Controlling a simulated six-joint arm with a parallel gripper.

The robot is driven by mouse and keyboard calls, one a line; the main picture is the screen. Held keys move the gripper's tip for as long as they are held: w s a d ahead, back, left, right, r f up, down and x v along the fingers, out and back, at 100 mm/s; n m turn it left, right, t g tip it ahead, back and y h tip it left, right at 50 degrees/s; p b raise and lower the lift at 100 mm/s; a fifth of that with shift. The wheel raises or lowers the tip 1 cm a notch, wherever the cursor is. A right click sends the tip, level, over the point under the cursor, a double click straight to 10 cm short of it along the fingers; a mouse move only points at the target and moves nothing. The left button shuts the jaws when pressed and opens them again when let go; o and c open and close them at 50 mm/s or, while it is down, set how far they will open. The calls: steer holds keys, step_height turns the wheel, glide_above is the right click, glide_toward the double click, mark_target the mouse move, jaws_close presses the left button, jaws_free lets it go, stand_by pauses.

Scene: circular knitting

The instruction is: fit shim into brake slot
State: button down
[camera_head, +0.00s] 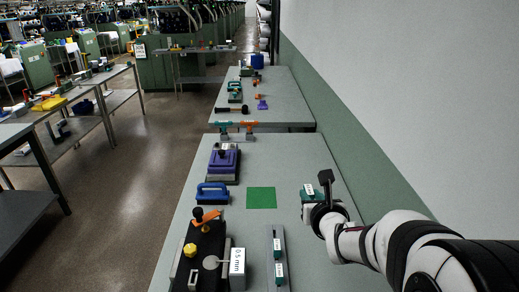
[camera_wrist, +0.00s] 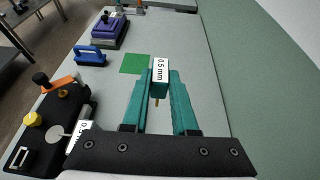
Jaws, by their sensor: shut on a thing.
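My gripper (camera_wrist: 159,88) has two teal fingers, shut on a small block labelled "0.5 mm", which I take to be the shim (camera_wrist: 160,70). A thin copper-coloured tip shows below it. In the head view my gripper (camera_head: 309,194) is above the right side of the table, apart from the brake. The black brake fixture (camera_head: 208,250) lies at the front left, with an orange lever, a yellow knob and a round silver disc; it also shows in the wrist view (camera_wrist: 62,108). A white "0.5 mm" sign (camera_head: 238,268) stands beside it. I cannot make out the slot.
A grey rack (camera_head: 276,240) with labelled teal pieces lies right of the brake. A green square (camera_head: 261,197) marks clear table. A blue-handled tool (camera_head: 213,193) and a purple block (camera_head: 223,162) stand on the left. A wall borders the right side.

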steer(key=w+d+f, duration=0.3)
steer(key=w+f, duration=0.1)
steer(key=f, duration=0.6)
steer(key=shift+w+d+f, duration=0.2)
steer(key=shift+f, duration=0.1)
steer(key=w+a+f, duration=0.1)
steer(key=a+f, duration=0.1)
steer(key=a, duration=0.1)
steer(key=w+a+f, duration=0.2)
steer(key=a, duration=0.1)
steer(key=w+a+f, duration=0.2)
steer(key=a, duration=0.2)
steer(key=shift+f, duration=0.35)
steer(key=shift+w+a+f, duration=0.1)
steer(key=shift+f, duration=0.9)
steer(key=shift+w+a+f, duration=0.1)
steer(key=shift+f, duration=0.85)
steer(key=shift+f, duration=0.25)
steer(key=c, duration=0.7)
jaws_free()
